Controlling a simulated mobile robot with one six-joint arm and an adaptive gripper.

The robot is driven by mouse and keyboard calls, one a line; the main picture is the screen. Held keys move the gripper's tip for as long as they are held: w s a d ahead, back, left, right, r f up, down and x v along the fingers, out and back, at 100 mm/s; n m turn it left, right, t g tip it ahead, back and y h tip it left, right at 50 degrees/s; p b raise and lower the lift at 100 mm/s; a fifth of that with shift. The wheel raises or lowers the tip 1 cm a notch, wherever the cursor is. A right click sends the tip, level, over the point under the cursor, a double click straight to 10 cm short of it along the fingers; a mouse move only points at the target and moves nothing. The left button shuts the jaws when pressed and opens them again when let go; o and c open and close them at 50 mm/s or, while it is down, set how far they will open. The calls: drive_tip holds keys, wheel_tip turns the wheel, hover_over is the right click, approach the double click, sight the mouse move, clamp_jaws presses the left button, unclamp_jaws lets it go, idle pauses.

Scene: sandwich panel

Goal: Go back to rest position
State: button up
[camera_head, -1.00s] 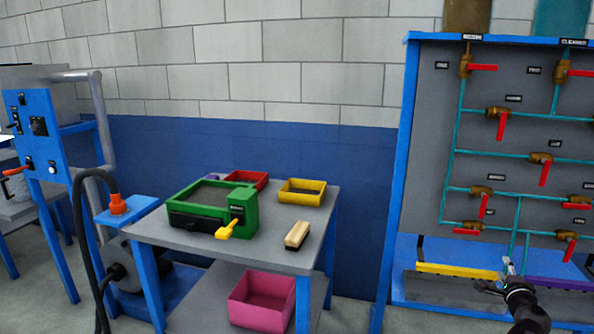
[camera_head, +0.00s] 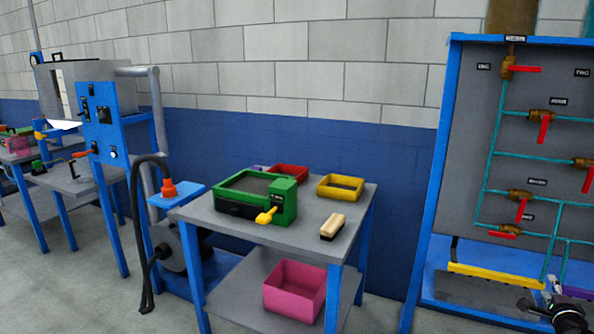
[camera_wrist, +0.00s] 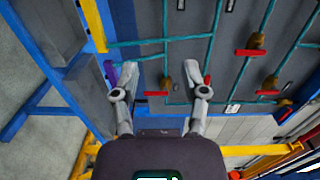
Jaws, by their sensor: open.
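My gripper (camera_wrist: 161,85) is open and empty in the wrist view, its two fingers spread apart. Behind the fingers is the pipe panel, a grey board with teal pipes and red-handled brass valves. In the head view my gripper (camera_head: 556,288) shows small at the lower right, in front of the lower part of the pipe panel (camera_head: 470,160). Its fingertips are hard to make out there.
A grey table (camera_head: 353,208) holds a green box (camera_head: 288,205), a yellow bin (camera_head: 341,187), a red bin (camera_head: 288,172) and a brush (camera_head: 332,227). A pink bin (camera_head: 293,290) sits on its lower shelf. A blue machine (camera_head: 112,127) stands left. Floor shows at lower left.

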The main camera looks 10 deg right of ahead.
drive_tip(key=w+a+f+n+g+y, duration=0.1)
drive_tip(key=w+a+f+n+y, duration=0.3)
drive_tip(key=w+a, duration=0.45)
drive_tip(key=w+a+f+n+g+y, duration=0.15)
drive_tip(key=w+a+n+y, duration=0.3)
drive_tip(key=a, duration=0.75)
drive_tip(key=w+a+f+n+g+y, duration=0.1)
drive_tip(key=w+a+f+n+y, duration=0.35)
drive_tip(key=w+a, duration=0.4)
drive_tip(key=s+a+f+n+g+h, duration=0.1)
drive_tip(key=s+a+f+n+g, duration=0.25)
drive_tip(key=a, duration=0.65)
drive_tip(key=s+a+f+n+g+h, duration=0.15)
drive_tip(key=a+n+g, duration=0.25)
drive_tip(key=a, duration=0.7)
drive_tip(key=s+a+f+n+g, duration=0.3)
drive_tip(key=s+a+n+g, duration=0.1)
drive_tip(key=a, duration=0.6)
wheel_tip(320, 180, up, 22)
drive_tip(key=p, duration=2.2)
drive_tip(key=shift+w, duration=0.2)
drive_tip(key=shift+a+f, duration=0.1)
